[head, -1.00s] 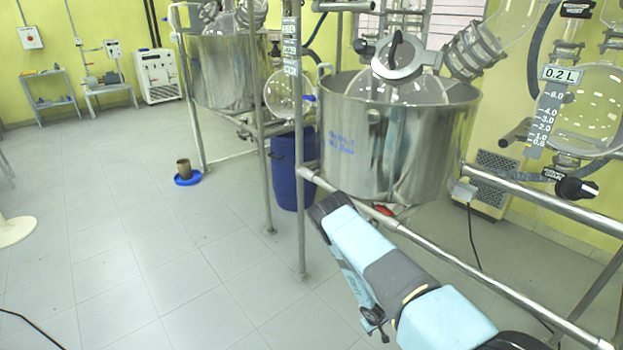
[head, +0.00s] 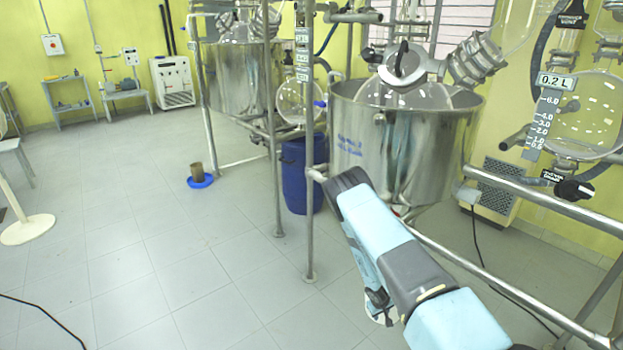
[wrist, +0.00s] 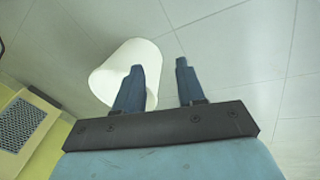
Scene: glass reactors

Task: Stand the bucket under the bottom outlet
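A white bucket (wrist: 128,68) lies across the left finger's area in the wrist view, and a small pale part of it seems to show below my arm in the head view (head: 380,319). My gripper (wrist: 162,68) has its two fingers well apart. The left finger overlaps the bucket near its open end, and the right finger is clear of it. I cannot tell whether the left finger is inside the bucket or touching it. The steel reactor vessel (head: 352,140) stands behind my arm. Its bottom outlet is mostly hidden by the arm.
Frame pipes (head: 500,286) run across in front of the vessel, and an upright post (head: 309,230) stands left of my arm. A blue drum (head: 297,178) is beneath the frame. A brown pot on a blue dish (head: 200,181) stands farther off.

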